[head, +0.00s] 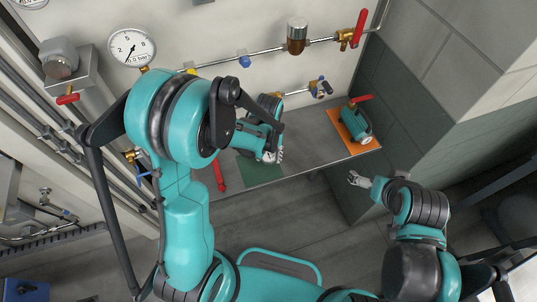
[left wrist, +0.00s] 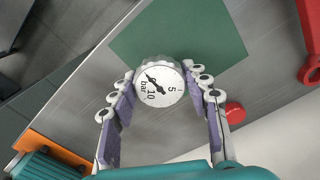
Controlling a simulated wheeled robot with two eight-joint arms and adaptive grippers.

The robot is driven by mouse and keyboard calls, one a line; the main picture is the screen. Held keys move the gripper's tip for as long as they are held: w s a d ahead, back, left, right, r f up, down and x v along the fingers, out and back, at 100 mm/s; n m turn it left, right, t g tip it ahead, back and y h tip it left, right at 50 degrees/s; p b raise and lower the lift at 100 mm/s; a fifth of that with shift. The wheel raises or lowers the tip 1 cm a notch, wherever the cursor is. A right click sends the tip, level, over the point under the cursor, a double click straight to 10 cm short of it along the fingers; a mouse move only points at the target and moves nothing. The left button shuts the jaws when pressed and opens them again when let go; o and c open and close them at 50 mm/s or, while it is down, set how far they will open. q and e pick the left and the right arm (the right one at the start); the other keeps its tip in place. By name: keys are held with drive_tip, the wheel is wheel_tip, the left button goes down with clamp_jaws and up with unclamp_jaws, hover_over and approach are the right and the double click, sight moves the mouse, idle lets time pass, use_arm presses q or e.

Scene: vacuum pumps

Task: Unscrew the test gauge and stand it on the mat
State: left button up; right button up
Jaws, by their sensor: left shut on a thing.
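The test gauge (left wrist: 158,85) is a small round gauge with a white dial marked in bar. My left gripper (left wrist: 163,90) is shut on it, one finger on each side, with the dial facing the wrist camera. The green mat (left wrist: 180,35) lies on the grey bench just beyond the gauge, which overlaps its near edge in that view. I cannot tell whether the gauge touches the bench. In the head view my left gripper (head: 272,156) is over the mat (head: 262,174), and the arm hides most of the gauge. My right gripper (head: 358,179) is off the bench's front edge, too small to read.
A teal pump (head: 356,122) stands on an orange mat (head: 372,147) at the bench's right end. A red tool (head: 219,176) lies left of the green mat. A large dial gauge (head: 132,47) and pipes with red-handled valves (head: 359,28) are on the wall behind.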

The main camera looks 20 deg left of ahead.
idle(0.3)
use_arm(q)
drive_tip(key=shift+f+b, duration=0.75)
drive_tip(key=shift+f, duration=0.25)
drive_tip(key=o, duration=1.4)
drive_tip(key=shift+c, duration=0.2)
wheel_tip(320, 180, up, 12)
drive_tip(key=shift+r, duration=0.1)
